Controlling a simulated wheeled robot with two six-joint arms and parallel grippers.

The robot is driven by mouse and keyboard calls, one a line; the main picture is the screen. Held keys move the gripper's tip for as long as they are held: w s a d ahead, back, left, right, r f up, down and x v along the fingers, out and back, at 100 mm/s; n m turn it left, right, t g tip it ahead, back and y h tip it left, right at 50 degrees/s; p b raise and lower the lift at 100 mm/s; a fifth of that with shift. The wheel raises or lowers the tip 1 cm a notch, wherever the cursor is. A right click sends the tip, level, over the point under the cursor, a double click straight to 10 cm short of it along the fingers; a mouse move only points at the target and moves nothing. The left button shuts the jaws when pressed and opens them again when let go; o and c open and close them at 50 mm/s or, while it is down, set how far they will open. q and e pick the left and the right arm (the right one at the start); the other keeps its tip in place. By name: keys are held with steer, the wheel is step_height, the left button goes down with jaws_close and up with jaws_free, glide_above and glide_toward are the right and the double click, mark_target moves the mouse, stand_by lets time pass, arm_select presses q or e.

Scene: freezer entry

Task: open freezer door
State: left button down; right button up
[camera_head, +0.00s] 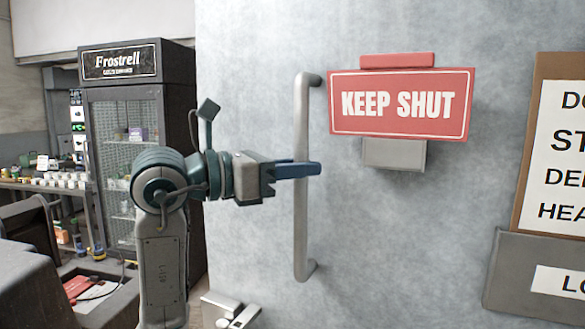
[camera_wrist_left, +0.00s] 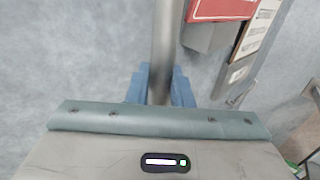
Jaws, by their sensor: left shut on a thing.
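The freezer door (camera_head: 245,110) is a large grey metal panel that fills the middle of the head view. A vertical grey bar handle (camera_head: 301,230) stands off its surface. My left gripper (camera_head: 298,170) reaches in from the left with its blue fingers at the handle's middle. In the left wrist view the handle (camera_wrist_left: 163,45) runs down between the two blue fingers (camera_wrist_left: 161,88), and the gripper is shut on it. The door's edge and any gap are not clear in these views. My right gripper is not in view.
A red KEEP SHUT sign (camera_head: 400,104) is on the door right of the handle, above a small grey box (camera_head: 394,154). A framed notice (camera_head: 555,150) is at the far right. A Frostrell display fridge (camera_head: 125,150) and cluttered shelves (camera_head: 60,185) stand at the left.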

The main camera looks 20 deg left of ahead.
arm_select(q)
steer(key=shift+r, duration=0.1)
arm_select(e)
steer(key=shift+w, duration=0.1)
arm_select(q)
steer(key=c, duration=1.4)
jaws_free()
steer(key=shift+s+d, duration=0.1)
steer(key=shift+o, duration=0.3)
steer(key=shift+s+d, duration=0.1)
steer(key=shift+d, duration=0.15)
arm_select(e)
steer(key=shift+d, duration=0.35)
